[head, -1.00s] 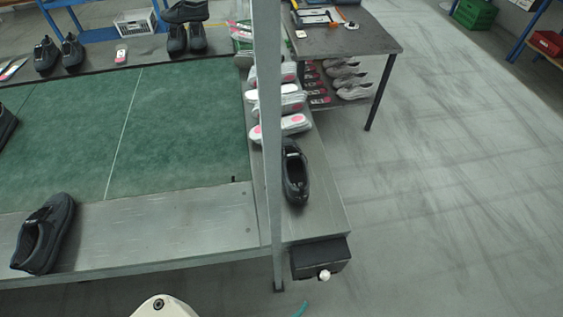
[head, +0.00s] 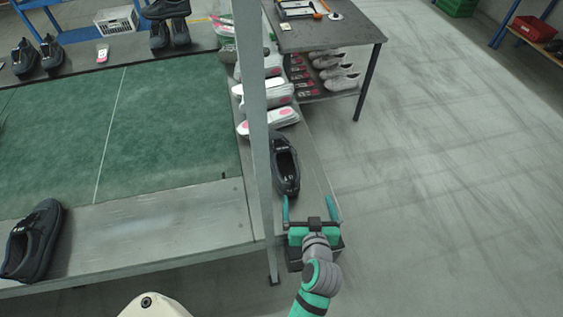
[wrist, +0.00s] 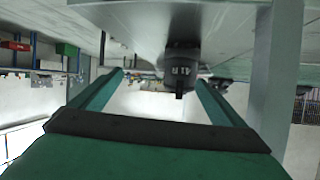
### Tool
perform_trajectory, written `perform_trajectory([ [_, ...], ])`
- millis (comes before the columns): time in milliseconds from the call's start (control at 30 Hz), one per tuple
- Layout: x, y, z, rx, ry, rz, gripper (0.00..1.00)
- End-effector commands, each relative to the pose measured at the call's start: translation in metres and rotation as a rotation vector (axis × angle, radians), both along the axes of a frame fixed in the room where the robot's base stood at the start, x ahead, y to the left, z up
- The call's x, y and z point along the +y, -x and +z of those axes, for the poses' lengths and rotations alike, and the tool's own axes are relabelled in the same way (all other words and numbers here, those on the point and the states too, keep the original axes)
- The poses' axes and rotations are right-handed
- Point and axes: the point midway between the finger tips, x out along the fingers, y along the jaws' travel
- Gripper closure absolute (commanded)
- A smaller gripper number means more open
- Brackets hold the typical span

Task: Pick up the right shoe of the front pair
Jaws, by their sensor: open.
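A black shoe (head: 285,165) lies on the grey metal side shelf to the right of the post, heel toward me. In the wrist view its heel (wrist: 181,54) shows pale marking that reads like "41 R", ahead of my fingers. Another black shoe (head: 33,240) sits at the front left of the bench. My gripper (head: 308,207) is open and empty at the near end of the shelf, just short of the shoe and a little to its right. In the wrist view its two green fingers (wrist: 159,84) are spread apart, with nothing between them.
A grey upright post (head: 256,120) stands left of the shoe. White shoes with pink soles (head: 268,120) lie behind it. A green-topped bench (head: 165,130) fills the left. A dark table (head: 325,35) stands behind. The floor at right is clear.

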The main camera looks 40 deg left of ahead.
Motion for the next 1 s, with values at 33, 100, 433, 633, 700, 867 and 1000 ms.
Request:
perform_trajectory([
  [33,0.015,-0.010,0.013,-0.014,0.002,0.050,0.06],
  [100,0.031,-0.016,0.024,-0.021,0.008,0.115,0.06],
  [433,0.073,-0.024,0.047,-0.043,0.030,0.272,0.06],
  [633,0.095,-0.039,0.037,-0.042,0.030,0.276,0.06],
  [700,0.101,-0.045,0.033,-0.042,0.030,0.273,0.06],
  [867,0.107,-0.053,0.028,-0.043,0.030,0.266,0.06],
  [1000,0.112,-0.060,0.025,-0.042,0.030,0.264,0.06],
])
